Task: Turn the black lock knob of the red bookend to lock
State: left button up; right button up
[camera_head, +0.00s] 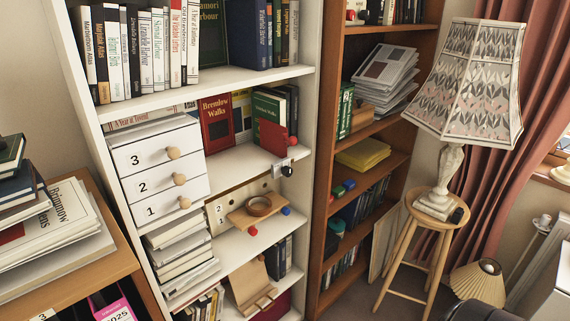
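The red bookend (272,139) stands upright on the middle shelf of the white bookcase, at the right end of a short row of books. A small red knob (293,141) shows at its right. Below it, a pale metal bracket (283,162) sits at the shelf's front edge, with a black knob (287,171) at its lower right. The black knob is small, and I cannot tell which way it is turned. Neither of my grippers is in view.
Below, a wooden ledge (252,213) bears a brown ring, with red and blue knobs nearby. A brown bookcase (325,190) stands to the right, then a lamp (465,90) on a stool (424,216).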

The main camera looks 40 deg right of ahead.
aim_at(287, 171)
jog(key=l+z, duration=0.75)
jog(key=l, duration=0.15)
jog(key=k, duration=0.05)
